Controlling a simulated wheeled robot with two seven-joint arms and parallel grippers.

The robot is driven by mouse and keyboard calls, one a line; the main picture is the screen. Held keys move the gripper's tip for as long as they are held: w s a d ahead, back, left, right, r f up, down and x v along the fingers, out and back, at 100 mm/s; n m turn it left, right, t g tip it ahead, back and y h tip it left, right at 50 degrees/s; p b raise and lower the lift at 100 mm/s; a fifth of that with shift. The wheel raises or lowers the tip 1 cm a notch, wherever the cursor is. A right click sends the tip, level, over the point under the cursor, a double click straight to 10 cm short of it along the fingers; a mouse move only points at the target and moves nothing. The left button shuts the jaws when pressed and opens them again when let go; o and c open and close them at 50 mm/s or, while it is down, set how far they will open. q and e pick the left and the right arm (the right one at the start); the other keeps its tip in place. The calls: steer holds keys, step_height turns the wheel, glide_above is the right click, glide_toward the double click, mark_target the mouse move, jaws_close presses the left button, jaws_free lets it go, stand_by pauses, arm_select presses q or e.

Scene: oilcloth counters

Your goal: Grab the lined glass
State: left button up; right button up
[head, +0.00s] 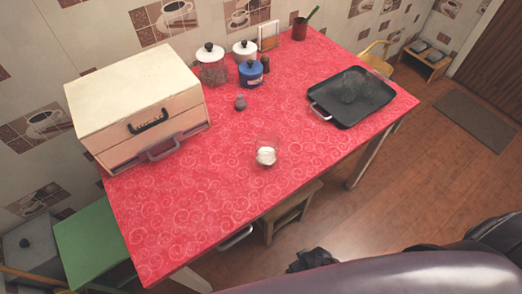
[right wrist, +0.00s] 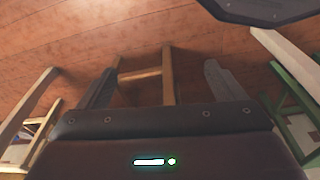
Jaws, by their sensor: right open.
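A clear glass (head: 266,153) stands upright on the red patterned table in the head view, near its front edge. Something white shows in its lower part; lines on it are too small to make out. My right gripper (right wrist: 160,72) is open and empty in the right wrist view, with its two fingers wide apart. Floor and wooden stool legs show beyond it, and the glass is not in that view. My left gripper is not in view.
A wooden stool (head: 291,212) is below the front edge. The tabletop around the glass is clear.

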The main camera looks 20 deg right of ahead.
steer(key=w+a+r+t+p, duration=0.1)
steer(key=w+r+p, duration=0.3)
steer(key=r, duration=0.9)
steer(key=w+a+r+t+p, duration=0.1)
steer(key=w+r, duration=0.4)
steer(key=r, duration=0.7)
steer(key=w+r+t+p, duration=0.1)
steer(key=w+r+p, duration=0.3)
steer(key=r, duration=0.9)
steer(key=n+t+y, duration=0.1)
steer(key=n+y, duration=0.1)
glide_toward(261, 144)
steer(key=s, duration=0.2)
steer(key=shift+w+d+r+b, duration=0.2)
steer(key=shift+w+r+b, duration=0.1)
steer(key=shift+w, duration=0.2)
steer(key=x, duration=0.7)
steer(key=shift+w+a+f+b, duration=0.15)
steer(key=shift+w+f+b, duration=0.05)
steer(key=shift+w+b, duration=0.15)
steer(key=shift+c, duration=0.3)
steer(key=c, duration=1.1)
